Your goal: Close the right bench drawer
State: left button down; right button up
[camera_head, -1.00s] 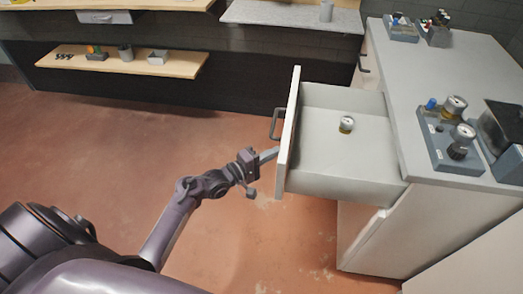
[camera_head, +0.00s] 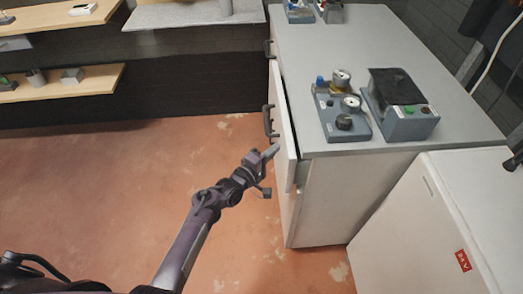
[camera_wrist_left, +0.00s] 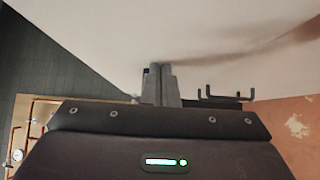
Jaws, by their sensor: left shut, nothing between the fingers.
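The bench drawer (camera_head: 284,112) is at the near end of the white bench (camera_head: 392,65). Its white front stands only slightly out from the bench body, with a thin gap along the top. A dark handle (camera_head: 268,121) sits on that front. My left gripper (camera_head: 271,153) is shut and empty, with its fingertips at the drawer front below the handle. In the left wrist view its closed fingers (camera_wrist_left: 161,82) point at the white front and look close to it or touching. A dark handle (camera_wrist_left: 225,95) is to their right. The drawer's inside is hidden. My right gripper is out of view.
Blue-grey units with gauges (camera_head: 341,106) and a black-topped box (camera_head: 401,102) stand on the bench top. A white cabinet (camera_head: 440,215) is at the lower right. Shelves (camera_head: 65,84) are at the upper left. The reddish floor (camera_head: 100,190) is clear.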

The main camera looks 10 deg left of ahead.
aim_at(282, 155)
pick_arm(q)
jog(key=d, duration=0.1)
jog(key=w+d, duration=0.1)
jog(key=d, duration=0.1)
jog(key=shift+d, duration=0.2)
jog(key=shift+w+d, duration=0.1)
jog(key=shift+d, duration=0.45)
jog(key=shift+d+r, duration=0.1)
jog(key=shift+r, duration=0.05)
